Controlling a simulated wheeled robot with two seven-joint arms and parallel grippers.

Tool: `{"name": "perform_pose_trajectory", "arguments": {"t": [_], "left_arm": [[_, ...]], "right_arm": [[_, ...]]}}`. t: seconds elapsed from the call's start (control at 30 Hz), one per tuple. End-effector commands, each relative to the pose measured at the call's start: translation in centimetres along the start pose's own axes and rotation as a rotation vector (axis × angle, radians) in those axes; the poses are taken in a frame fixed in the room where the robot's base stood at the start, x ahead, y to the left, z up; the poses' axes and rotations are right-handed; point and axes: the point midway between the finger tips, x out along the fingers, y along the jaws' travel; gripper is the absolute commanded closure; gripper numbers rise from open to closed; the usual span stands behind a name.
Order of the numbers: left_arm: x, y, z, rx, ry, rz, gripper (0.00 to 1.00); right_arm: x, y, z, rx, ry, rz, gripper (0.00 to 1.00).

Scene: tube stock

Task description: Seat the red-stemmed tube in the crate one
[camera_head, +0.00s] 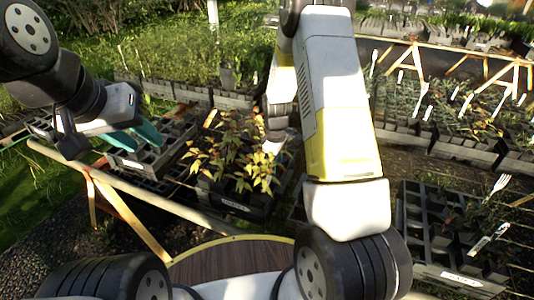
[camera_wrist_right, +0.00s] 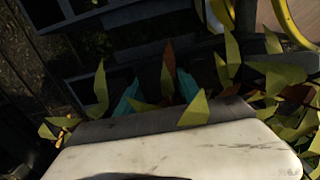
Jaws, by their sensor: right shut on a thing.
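My right arm reaches over the middle crate (camera_head: 235,206), and its gripper (camera_head: 274,147) is low among yellow-green leaves, its fingertips hidden in the head view. In the right wrist view its teal fingers (camera_wrist_right: 157,92) stand slightly apart with a reddish stem or leaf (camera_wrist_right: 168,72) between them. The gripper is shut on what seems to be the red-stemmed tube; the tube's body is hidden. My left gripper (camera_head: 136,137) is empty, its teal fingers apart, over a dark crate (camera_head: 137,165) at the left. The crate labels are too small to read, so I cannot tell which is crate one.
Leafy plants (camera_head: 225,160) crowd the middle crate. A crate with empty cells (camera_head: 415,215) and some white tags stands at the right. A wooden rail (camera_head: 130,187) runs along the near left. More planted trays (camera_head: 455,150) fill the back right.

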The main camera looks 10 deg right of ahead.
Motion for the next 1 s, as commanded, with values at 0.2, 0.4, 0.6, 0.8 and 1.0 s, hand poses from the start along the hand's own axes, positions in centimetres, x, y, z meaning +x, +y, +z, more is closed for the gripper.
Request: {"name": "perform_pose_trajectory", "arguments": {"t": [0.2, 0.4, 0.6, 0.8, 1.0], "left_arm": [[0.0, 0.0, 0.0, 0.000, 0.000, 0.000, 0.64], [0.0, 0.0, 0.0, 0.000, 0.000, 0.000, 0.64], [0.0, 0.0, 0.0, 0.000, 0.000, 0.000, 0.64], [0.0, 0.0, 0.0, 0.000, 0.000, 0.000, 0.64], [0.0, 0.0, 0.0, 0.000, 0.000, 0.000, 0.64]], "right_arm": [[0.4, 0.0, 0.0, 0.000, 0.000, -0.001, 1.00], [0.4, 0.0, 0.0, 0.000, 0.000, 0.000, 0.30], [0.4, 0.0, 0.0, 0.000, 0.000, -0.001, 0.30], [-1.8, 0.1, -0.1, 0.000, 0.003, 0.003, 0.30], [-5.3, 0.1, 0.0, 0.000, 0.003, 0.004, 0.30]]}}
